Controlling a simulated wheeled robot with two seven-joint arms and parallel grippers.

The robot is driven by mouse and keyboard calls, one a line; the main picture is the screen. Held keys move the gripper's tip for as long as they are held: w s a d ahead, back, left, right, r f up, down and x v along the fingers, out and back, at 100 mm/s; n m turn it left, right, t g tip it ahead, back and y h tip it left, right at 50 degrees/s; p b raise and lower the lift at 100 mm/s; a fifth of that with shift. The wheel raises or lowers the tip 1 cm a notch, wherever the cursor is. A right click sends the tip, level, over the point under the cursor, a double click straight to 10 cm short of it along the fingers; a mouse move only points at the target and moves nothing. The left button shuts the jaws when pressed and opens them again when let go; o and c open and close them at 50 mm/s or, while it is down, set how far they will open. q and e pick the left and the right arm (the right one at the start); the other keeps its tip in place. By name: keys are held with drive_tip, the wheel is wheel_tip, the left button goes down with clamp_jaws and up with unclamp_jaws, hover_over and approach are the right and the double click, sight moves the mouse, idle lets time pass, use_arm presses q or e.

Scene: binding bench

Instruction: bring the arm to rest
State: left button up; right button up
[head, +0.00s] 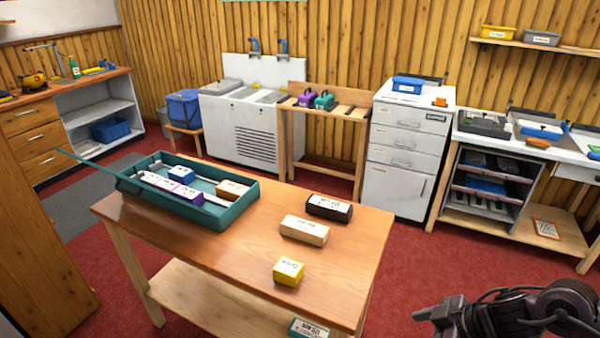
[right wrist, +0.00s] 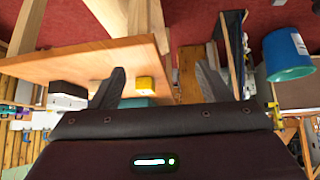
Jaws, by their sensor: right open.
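My right gripper (head: 432,312) is at the lower right of the head view, over the red floor and clear of the wooden table's (head: 240,240) right edge. In the right wrist view its two fingers (right wrist: 160,75) stand wide apart with nothing held between them. The yellow block (head: 288,271) on the table shows behind that gap in the right wrist view (right wrist: 148,83), at a distance. My left gripper is in neither view.
On the table are a tan block (head: 304,230), a black block (head: 329,207) and a teal tray (head: 240,210) with several blocks. A labelled box (head: 308,328) sits lower down at the table's front. Red floor (head: 400,270) lies open right of the table.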

drive_tip(key=w+d+f+m+t+h, duration=0.1)
drive_tip(key=w+d+f+m+t, duration=0.15)
drive_tip(key=f, duration=0.65)
drive_tip(key=w+d+f+m+t, duration=0.1)
drive_tip(key=w+d+f+m, duration=0.25)
drive_tip(key=f, duration=0.55)
drive_tip(key=s+d+f+m+h, duration=0.2)
drive_tip(key=s+f, duration=0.3)
drive_tip(key=f, duration=0.6)
drive_tip(key=s+a+f+m+g+h, duration=0.1)
drive_tip(key=s+f+g+h, duration=0.15)
drive_tip(key=s+f, duration=1.1)
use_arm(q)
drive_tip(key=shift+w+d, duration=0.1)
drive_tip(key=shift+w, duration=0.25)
use_arm(e)
drive_tip(key=s+a+f+g, duration=0.2)
drive_tip(key=s+a+f, duration=0.1)
drive_tip(key=s, duration=0.7)
drive_tip(key=s+a+f+g+h, duration=0.1)
drive_tip(key=s+a+f, duration=0.3)
drive_tip(key=s, duration=0.7)
drive_tip(key=shift+a+f+m+g, duration=0.3)
drive_tip(key=shift+f+g, duration=0.1)
drive_tip(key=shift+g, duration=0.2)
drive_tip(key=shift+s, duration=0.1)
